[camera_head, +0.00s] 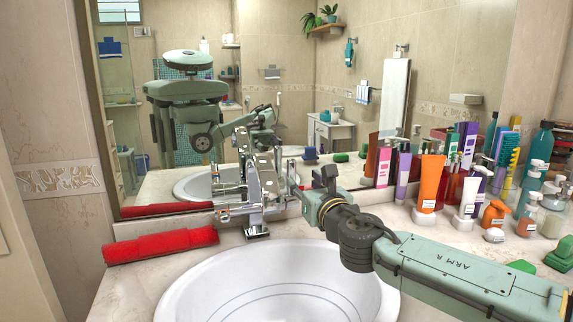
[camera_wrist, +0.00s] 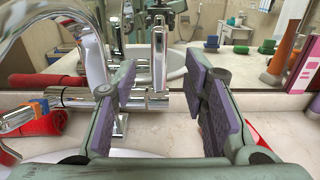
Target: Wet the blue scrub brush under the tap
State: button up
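I cannot clearly make out the blue scrub brush on the counter. A small blue object (camera_head: 311,155) shows in the mirror beside a green block, and the mirror in the wrist view also shows blue (camera_wrist: 212,42); I cannot tell whether either is the brush. The chrome tap (camera_head: 258,190) stands behind the white basin (camera_head: 200,285). In the wrist view its spout (camera_wrist: 93,45) arches at the left, and an upright chrome lever (camera_wrist: 159,55) shows between my fingers. My gripper (camera_wrist: 165,95) is open, purple pads apart, near the tap, with nothing visibly held.
A rolled red towel (camera_head: 160,245) lies left of the tap. An orange tube (camera_head: 431,182) and several bottles crowd the right counter. A green block (camera_head: 557,256) is at the far right. The mirror (camera_head: 230,110) stands close behind the tap. An orange-and-blue item (camera_wrist: 20,118) shows at the wrist view's left.

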aim_at(292, 169)
jog(key=p+x, duration=0.3)
jog(key=x, duration=0.6)
jog(key=shift+a+r, duration=0.1)
jog(key=shift+r, duration=0.05)
jog(key=shift+w+a, duration=0.15)
jog(key=shift+w, duration=0.4)
jog(key=shift+c, duration=0.5)
grip_shut()
